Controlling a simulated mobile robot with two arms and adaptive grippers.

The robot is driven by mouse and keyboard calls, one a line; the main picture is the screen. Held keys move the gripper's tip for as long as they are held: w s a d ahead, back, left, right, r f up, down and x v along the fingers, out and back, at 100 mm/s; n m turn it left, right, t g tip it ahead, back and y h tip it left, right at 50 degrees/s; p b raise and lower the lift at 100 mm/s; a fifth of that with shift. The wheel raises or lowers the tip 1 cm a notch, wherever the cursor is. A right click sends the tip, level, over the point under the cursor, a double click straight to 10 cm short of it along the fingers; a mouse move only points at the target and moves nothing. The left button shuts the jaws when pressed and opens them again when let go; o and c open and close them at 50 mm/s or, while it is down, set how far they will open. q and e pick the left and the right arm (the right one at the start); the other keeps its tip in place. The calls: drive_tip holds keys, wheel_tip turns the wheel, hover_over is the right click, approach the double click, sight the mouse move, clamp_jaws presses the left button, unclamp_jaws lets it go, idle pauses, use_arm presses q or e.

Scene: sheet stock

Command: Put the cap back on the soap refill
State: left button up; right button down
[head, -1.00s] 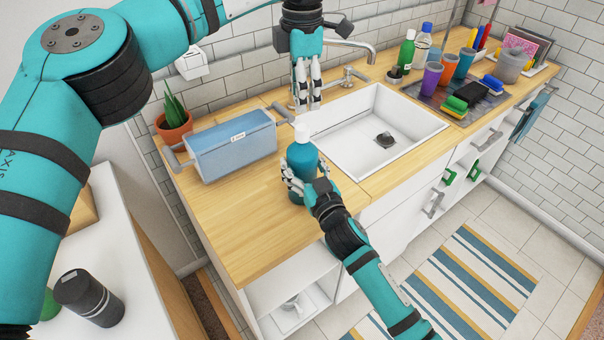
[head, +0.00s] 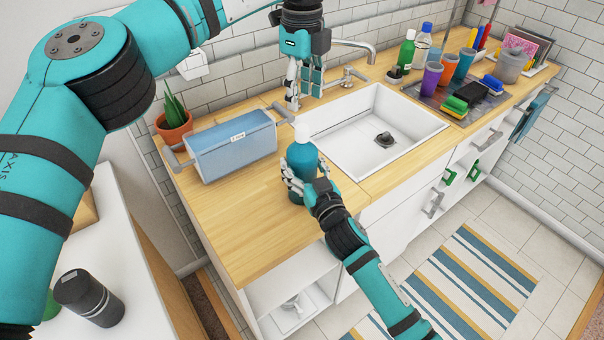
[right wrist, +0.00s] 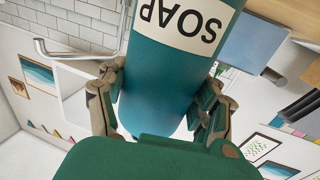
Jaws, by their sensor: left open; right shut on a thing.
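The teal soap refill bottle (head: 301,160) stands upright on the wooden counter, left of the sink. A white cap (head: 301,131) shows on its top; I cannot tell how tightly it sits. My right gripper (head: 306,180) is shut around the bottle's body. The right wrist view shows the bottle (right wrist: 165,95) between its fingers, with the SOAP label upside down in the picture. My left gripper (head: 303,92) is open and empty, above the bottle and apart from the white cap, fingers pointing down.
A blue lidded box (head: 232,148) and a potted plant (head: 174,128) stand left of the bottle. The white sink (head: 350,140) and its faucet (head: 355,48) are to the right. Cups, sponges and bottles crowd the far right counter. The front left counter is clear.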

sight(302, 127)
use_arm(q)
drive_tip(key=n, duration=0.5)
drive_tip(key=shift+f, duration=0.1)
drive_tip(key=shift+f, duration=3.95)
drive_tip(key=shift+c, duration=0.3)
